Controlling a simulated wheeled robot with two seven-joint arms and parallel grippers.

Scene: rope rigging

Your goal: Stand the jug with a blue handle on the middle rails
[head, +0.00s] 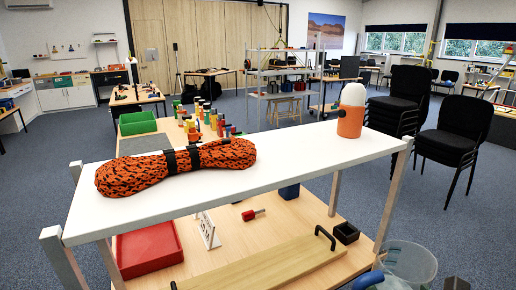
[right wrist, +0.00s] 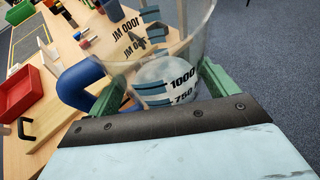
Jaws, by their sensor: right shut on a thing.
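The clear jug (head: 408,264) with a blue handle (head: 366,281) is at the lower right of the head view, beside the table's right end. In the right wrist view the jug (right wrist: 178,78) shows dark volume marks, with its blue handle (right wrist: 80,86) on the left. My right gripper (right wrist: 162,92) is shut on the jug, one green finger on each side. The jug's lower part is cut off in the head view. I cannot pick out the middle rails with certainty. My left gripper is not in view.
A white raised shelf (head: 290,160) on posts carries an orange-and-black rope bundle (head: 178,166) and an orange bottle (head: 351,112). Below it, the wooden table holds a red tray (head: 150,250), a sign (head: 207,230), a handled board (head: 265,270) and a black box (head: 346,232). Black chairs (head: 395,105) stand behind.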

